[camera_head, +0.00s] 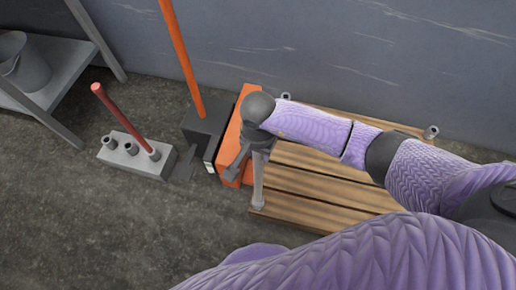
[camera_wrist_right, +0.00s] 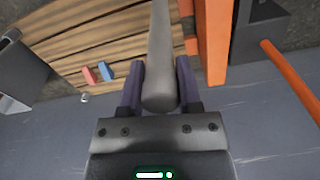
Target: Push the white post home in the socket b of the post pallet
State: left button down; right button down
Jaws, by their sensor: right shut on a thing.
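The white post (camera_head: 258,182) stands about upright at the near left corner of the wooden post pallet (camera_head: 330,190). Its lower end meets a small light fitting at that corner; I cannot tell how deep it sits. My right gripper (camera_wrist_right: 158,68) is shut on the post's upper part; the post (camera_wrist_right: 161,35) runs between its dark fingers in the right wrist view. In the head view the right gripper (camera_head: 257,150) is above that corner. Other corner sockets show at the back (camera_head: 286,97) and right (camera_head: 431,131). No socket letter is legible. My left gripper is not in view.
An orange panel (camera_head: 236,135) stands along the pallet's left side, beside a dark block (camera_head: 205,128) with an orange pole. A grey rack (camera_head: 137,158) with a red rod stands further left. A shelf (camera_head: 40,100) holds a bucket. Floor in front is clear.

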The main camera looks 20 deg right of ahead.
pick_arm(q)
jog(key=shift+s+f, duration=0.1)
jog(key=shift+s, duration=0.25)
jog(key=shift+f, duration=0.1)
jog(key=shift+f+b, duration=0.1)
jog(key=shift+b, duration=0.25)
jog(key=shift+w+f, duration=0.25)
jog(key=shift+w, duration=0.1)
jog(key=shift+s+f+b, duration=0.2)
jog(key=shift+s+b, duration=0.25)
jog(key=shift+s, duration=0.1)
